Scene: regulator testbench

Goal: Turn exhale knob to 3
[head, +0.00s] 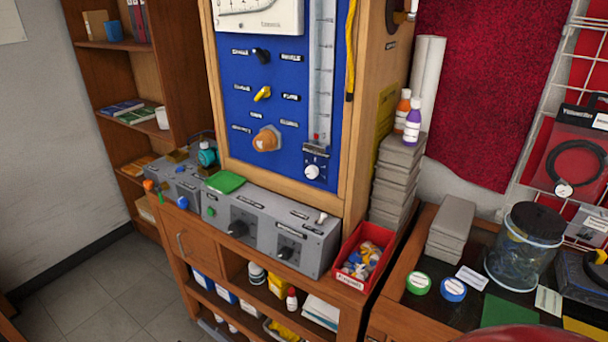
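A grey control box (262,222) sits on the wooden bench below the blue panel. It carries two black knobs on its sloped front, a left one (238,228) and a right one (285,253). Their labels and scale marks are too small to read, so I cannot tell which one is the exhale knob or its setting. The blue panel (245,100) above has a black knob (261,55), a yellow knob (262,93), a large orange knob (266,139) and a white knob (312,172). Neither of my grippers is in view.
A red bin (350,281) of small parts stands right of the control box. A green tray (226,181) lies on the box's left part. Stacked grey blocks (396,185) and a clear jar (524,247) are further right. Open floor (110,290) lies at the lower left.

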